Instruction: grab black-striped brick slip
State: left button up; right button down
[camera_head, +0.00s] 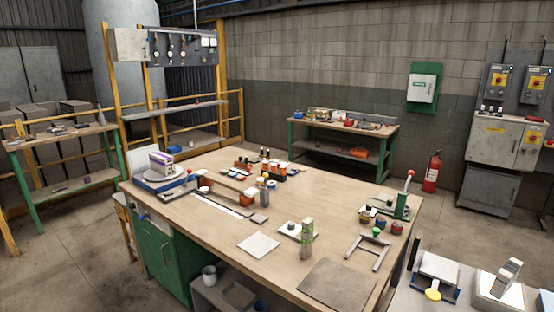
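I cannot make out a black-striped brick slip for certain; the pieces on the wooden workbench (210,245) are small in this view. Several small items, some red-orange and dark, stand in a cluster (265,170) toward the back of the bench. A pale flat square (259,245) and a larger grey-brown slab (337,285) lie near the front edge. Neither of my grippers is in view.
A box with purple markings (161,162) sits on a device at the bench's left end. A green-and-white bottle (307,238) stands near the front. A metal frame (368,250) and a green press (402,205) are at the right. Another work surface (400,298) is lower right.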

aim_at(507, 276)
jog(key=z, duration=1.65)
jog(key=i, duration=0.2)
jog(key=z, duration=0.2)
